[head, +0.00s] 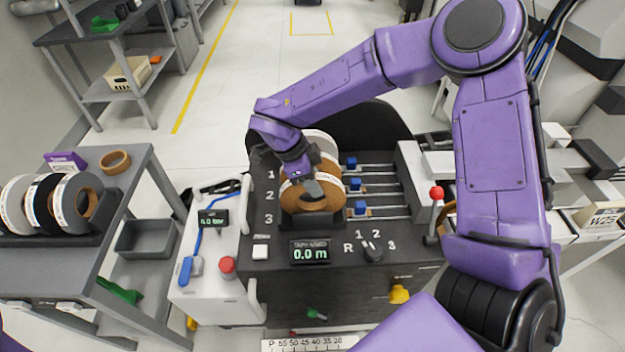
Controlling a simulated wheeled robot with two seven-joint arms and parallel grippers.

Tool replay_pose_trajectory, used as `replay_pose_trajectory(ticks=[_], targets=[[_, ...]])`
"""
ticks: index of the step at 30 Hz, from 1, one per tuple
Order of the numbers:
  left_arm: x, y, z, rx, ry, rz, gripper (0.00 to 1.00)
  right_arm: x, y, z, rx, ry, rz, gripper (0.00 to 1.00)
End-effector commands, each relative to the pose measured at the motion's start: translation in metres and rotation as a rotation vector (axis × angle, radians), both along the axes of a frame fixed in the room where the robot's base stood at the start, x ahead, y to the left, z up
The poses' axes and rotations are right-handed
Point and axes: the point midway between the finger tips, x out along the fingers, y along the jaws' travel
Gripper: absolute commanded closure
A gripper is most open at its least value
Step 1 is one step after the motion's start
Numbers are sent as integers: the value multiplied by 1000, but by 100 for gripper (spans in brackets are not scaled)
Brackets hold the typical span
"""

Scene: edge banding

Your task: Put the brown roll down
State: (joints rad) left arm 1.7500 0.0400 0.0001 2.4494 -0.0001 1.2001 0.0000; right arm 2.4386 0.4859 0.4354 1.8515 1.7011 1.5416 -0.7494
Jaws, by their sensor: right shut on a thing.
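The brown roll (312,205) is at the front of the black machine's roll holder, by the painted numbers 2 and 3. It stands upright, its broad face turned to me. My right gripper (309,187) reaches down from above and is shut on the roll's upper part, hiding some of it. The roll's lower edge is at the holder; I cannot tell whether it rests there. Behind it are another brown roll (327,166) and a white-edged roll (323,142). My left gripper is not in view.
A rack (95,235) of white, black and grey rolls stands on the left table, with a small brown ring (115,161) behind. Slides with blue blocks (357,185) lie right of the holder. A display (310,253) reads 0.0 m. A red-knobbed lever (436,194) stands at right.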

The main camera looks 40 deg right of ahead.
Motion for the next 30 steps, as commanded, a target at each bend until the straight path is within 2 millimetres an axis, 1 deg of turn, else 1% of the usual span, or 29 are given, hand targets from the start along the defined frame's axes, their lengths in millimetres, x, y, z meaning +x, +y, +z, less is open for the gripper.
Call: replay_pose_trajectory(ticks=[7, 8, 9, 10, 17, 20, 23, 30], targets=[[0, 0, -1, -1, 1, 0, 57, 0, -1, -6, 1, -1, -1, 100], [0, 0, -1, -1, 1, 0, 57, 0, -1, -6, 1, -1, -1, 63], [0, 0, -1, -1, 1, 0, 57, 0, -1, -6, 1, -1, 0, 50], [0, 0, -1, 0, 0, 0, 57, 0, -1, -6, 1, -1, 0, 44], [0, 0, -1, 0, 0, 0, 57, 0, 0, -6, 1, -1, -1, 44], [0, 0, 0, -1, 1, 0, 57, 0, -1, -1, 0, -2, 0, 44], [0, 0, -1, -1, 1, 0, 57, 3, 3, 12, -1, -5, 0, 44], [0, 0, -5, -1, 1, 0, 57, 16, 24, 70, -1, -6, -1, 44]])
